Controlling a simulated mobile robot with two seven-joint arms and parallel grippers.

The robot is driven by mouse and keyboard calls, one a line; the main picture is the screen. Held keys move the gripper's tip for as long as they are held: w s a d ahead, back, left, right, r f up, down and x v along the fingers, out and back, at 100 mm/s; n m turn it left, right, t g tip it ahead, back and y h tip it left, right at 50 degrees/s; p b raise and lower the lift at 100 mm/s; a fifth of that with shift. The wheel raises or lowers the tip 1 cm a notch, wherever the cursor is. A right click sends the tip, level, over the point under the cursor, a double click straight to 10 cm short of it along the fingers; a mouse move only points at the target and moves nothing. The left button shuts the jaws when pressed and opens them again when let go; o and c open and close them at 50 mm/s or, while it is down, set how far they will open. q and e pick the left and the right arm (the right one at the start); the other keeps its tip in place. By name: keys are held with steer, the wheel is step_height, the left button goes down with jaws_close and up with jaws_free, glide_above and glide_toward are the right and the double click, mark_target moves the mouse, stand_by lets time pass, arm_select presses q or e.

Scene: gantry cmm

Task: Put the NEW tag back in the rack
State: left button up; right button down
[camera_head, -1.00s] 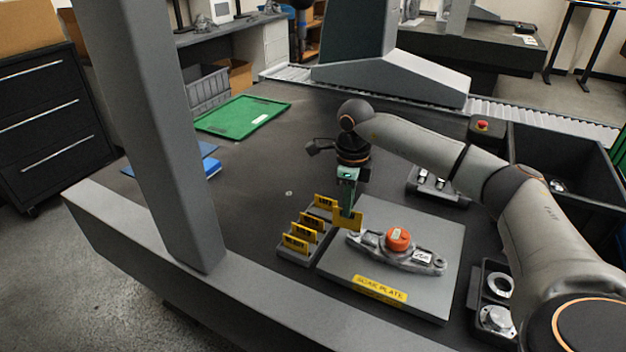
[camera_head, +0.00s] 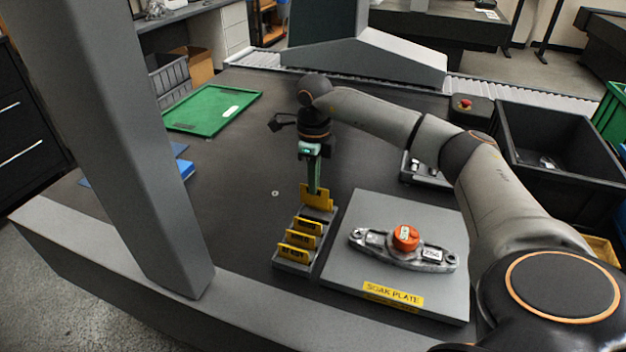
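My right gripper (camera_head: 313,188) points down at the far end of the dark tag rack (camera_head: 318,214). It is shut on a yellow tag (camera_head: 316,199), held upright above or at the rack's farthest slot. I cannot tell whether the tag touches the rack, and its lettering is too small to read. Three other yellow tags stand in the nearer slots: one behind (camera_head: 307,226), one in the middle (camera_head: 300,239) and one in front (camera_head: 293,252). A tag seen earlier in the far slot may be hidden behind the held one. My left gripper is out of view.
The grey soak plate (camera_head: 342,262) lies right of the rack, carrying a metal part with an orange knob (camera_head: 405,238). A grey upright (camera_head: 130,150) stands at left. A green tray (camera_head: 212,108) lies farther back. Dark table left of the rack is clear.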

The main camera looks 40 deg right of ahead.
mark_target(313, 205)
steer(key=shift+f+b, duration=0.3)
steer(key=shift+f, duration=0.25)
steer(key=shift+r, duration=0.2)
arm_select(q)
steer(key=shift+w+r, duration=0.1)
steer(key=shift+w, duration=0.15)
arm_select(e)
steer(key=shift+f, duration=0.15)
steer(key=shift+w+f, duration=0.1)
steer(key=shift+f, duration=0.75)
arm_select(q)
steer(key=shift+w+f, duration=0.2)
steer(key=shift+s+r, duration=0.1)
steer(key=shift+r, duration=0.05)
arm_select(e)
steer(key=shift+f, duration=0.25)
